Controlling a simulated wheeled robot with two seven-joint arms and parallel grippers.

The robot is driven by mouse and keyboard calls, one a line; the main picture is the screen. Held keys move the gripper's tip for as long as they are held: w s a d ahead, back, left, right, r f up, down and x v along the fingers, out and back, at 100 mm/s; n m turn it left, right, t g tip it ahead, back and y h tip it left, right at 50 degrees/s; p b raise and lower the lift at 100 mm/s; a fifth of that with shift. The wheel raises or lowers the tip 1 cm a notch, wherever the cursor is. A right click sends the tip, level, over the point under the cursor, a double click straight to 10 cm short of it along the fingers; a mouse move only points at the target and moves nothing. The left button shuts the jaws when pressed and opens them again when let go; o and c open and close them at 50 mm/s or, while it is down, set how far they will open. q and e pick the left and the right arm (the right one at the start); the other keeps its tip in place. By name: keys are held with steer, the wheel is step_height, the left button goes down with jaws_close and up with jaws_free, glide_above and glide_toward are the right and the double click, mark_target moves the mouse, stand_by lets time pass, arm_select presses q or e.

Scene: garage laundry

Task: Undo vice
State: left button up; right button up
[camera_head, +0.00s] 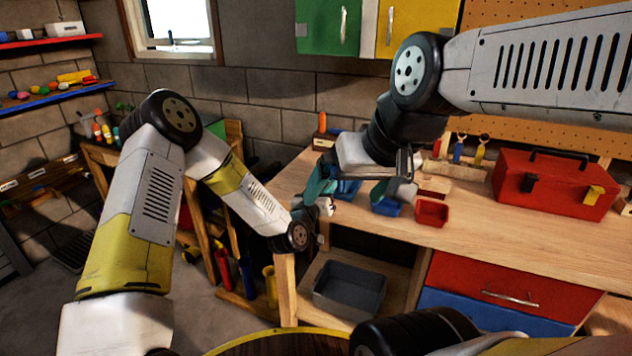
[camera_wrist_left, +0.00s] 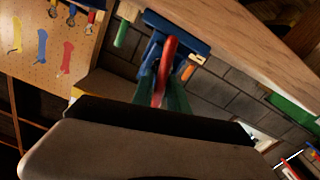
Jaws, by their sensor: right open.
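The blue vice (camera_wrist_left: 178,30) is at the bench edge in the left wrist view, with a red handle (camera_wrist_left: 168,55) in front of it. In the head view the vice (camera_head: 347,190) is largely hidden by my grippers. My left gripper (camera_wrist_left: 162,92) has its green fingers on both sides of the red handle and looks shut on it. In the head view my left gripper (camera_head: 320,204) is at the bench's front left corner, its tips partly hidden. My right gripper (camera_head: 362,185) is open above the bench at the vice, pointing down.
A red toolbox (camera_head: 553,183) is farther right on the workbench (camera_head: 490,238). A grey bin (camera_head: 350,290) sits on the shelf below. The bench front between the bins and toolbox is clear.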

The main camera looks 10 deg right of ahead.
arm_select(q)
steer(key=shift+o, duration=1.2)
steer(key=v, duration=0.7)
steer(key=shift+s+a, duration=0.2)
steer(key=shift+s, duration=0.15)
steer(key=shift+r, duration=0.1)
